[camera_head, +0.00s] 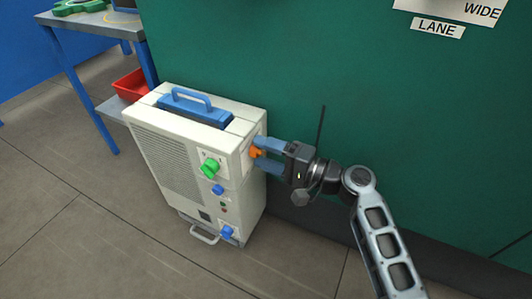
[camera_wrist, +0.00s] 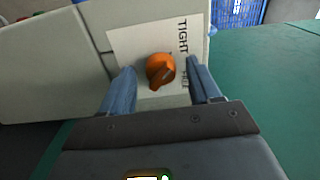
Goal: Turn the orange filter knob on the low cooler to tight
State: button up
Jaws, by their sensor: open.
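The low cooler (camera_head: 180,150) is a cream box standing on the floor. Its orange filter knob (camera_head: 256,152) is on the right side face. In the wrist view the orange knob (camera_wrist: 160,71) sits on a white label plate (camera_wrist: 125,45) with "TIGHT" printed beside it and a second, partly hidden word. My gripper (camera_head: 262,155) points at that side face. In the wrist view its blue fingers (camera_wrist: 158,88) are open, one on each side of the knob, with visible gaps. I cannot tell which mark the knob points to.
The cooler's front has a green knob (camera_head: 210,167) and blue knobs (camera_head: 228,232). A blue handle (camera_head: 190,98) is on top. A green wall (camera_head: 400,110) stands close behind. A blue-legged table (camera_head: 95,22) and red bin (camera_head: 130,84) are at left. Floor in front is clear.

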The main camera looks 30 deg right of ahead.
jog(key=p+v, duration=0.2)
jog(key=v, duration=0.5)
jog(key=shift+s+d, duration=0.25)
jog(key=shift+s, duration=0.05)
dwell(0.3)
